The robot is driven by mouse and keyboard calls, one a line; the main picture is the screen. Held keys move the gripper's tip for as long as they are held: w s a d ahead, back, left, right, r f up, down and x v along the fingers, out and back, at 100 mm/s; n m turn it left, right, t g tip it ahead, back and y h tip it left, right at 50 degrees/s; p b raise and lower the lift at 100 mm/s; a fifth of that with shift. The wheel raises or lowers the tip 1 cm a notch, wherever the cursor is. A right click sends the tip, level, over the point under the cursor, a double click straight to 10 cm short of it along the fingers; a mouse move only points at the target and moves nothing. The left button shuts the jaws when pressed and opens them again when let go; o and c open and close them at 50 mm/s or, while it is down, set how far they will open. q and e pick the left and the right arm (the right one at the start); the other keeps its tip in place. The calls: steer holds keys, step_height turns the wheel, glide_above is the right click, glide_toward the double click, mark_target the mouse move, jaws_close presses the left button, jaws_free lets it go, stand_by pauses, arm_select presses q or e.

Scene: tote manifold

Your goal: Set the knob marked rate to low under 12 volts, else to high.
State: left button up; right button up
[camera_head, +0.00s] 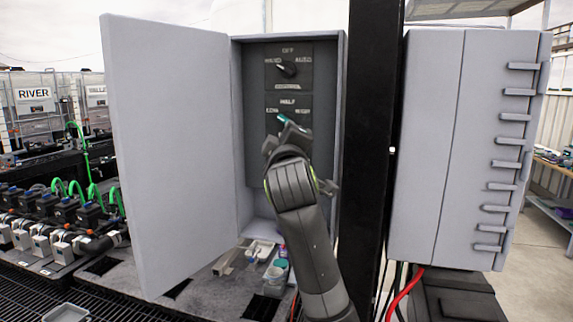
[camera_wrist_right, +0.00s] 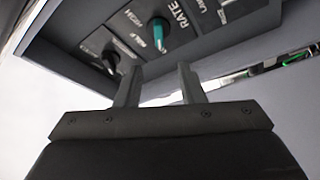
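A teal knob (camera_wrist_right: 158,32) sits on a dark panel plate with the word RATE beside it in the right wrist view. Its tip also shows in the head view (camera_head: 283,118), on the lower plate in the open grey cabinet. My right gripper (camera_head: 287,137) is in front of that plate and hides part of it. In the wrist view its two fingers (camera_wrist_right: 158,84) are spread, with nothing between them, and the knob appears beyond the gap. I cannot tell whether they touch it. No voltage reading is legible. My left gripper is not in view.
A black knob (camera_head: 287,68) is on the plate above, under the word OFF. The cabinet door (camera_head: 170,150) stands open at the left. A black post (camera_head: 368,150) and a second grey box (camera_head: 430,150) stand at the right. Small containers (camera_head: 277,272) lie below the cabinet.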

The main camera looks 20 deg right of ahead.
steer(key=b+v, duration=0.2)
steer(key=v, duration=0.4)
stand_by(0.3)
